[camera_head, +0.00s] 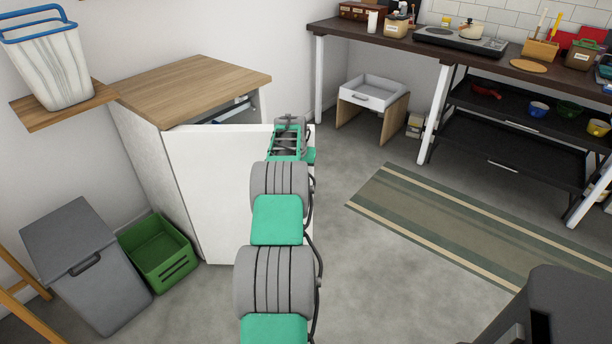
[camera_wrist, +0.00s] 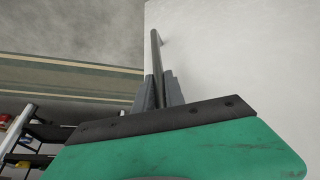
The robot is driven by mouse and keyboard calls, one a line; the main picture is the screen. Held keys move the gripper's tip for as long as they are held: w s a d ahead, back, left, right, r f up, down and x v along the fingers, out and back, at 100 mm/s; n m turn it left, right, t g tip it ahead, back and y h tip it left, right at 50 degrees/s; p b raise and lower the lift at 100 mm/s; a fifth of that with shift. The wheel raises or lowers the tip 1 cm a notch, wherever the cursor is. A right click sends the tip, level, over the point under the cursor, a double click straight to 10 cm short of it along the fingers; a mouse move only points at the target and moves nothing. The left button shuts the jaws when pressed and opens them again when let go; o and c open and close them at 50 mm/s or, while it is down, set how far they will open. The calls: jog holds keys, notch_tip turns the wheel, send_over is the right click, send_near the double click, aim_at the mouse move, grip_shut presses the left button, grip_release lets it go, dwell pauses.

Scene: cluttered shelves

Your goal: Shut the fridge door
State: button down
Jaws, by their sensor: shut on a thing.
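The fridge (camera_head: 190,85) is a low cabinet with a wooden top, at the left in the head view. Its white door (camera_head: 215,175) stands open, swung out from the body, with part of the inside showing above its top edge. The door also fills the right of the wrist view (camera_wrist: 240,55). My gripper (camera_wrist: 158,92) is shut on the dark bar handle (camera_wrist: 155,50) of the door, one finger on each side of the bar. In the head view my arm reaches to the door's right edge, and the fingertips and handle are hidden.
A grey bin (camera_head: 85,265) and a green crate (camera_head: 160,255) stand on the floor left of the door. A striped rug (camera_head: 450,215) lies to the right. A long dark counter (camera_head: 400,42) runs along the back. Bare floor lies between the door and the rug.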

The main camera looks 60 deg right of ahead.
dwell(0.3)
jog(key=c, duration=1.4)
grip_release()
jog(key=v, duration=0.7)
jog(key=shift+r, duration=0.35)
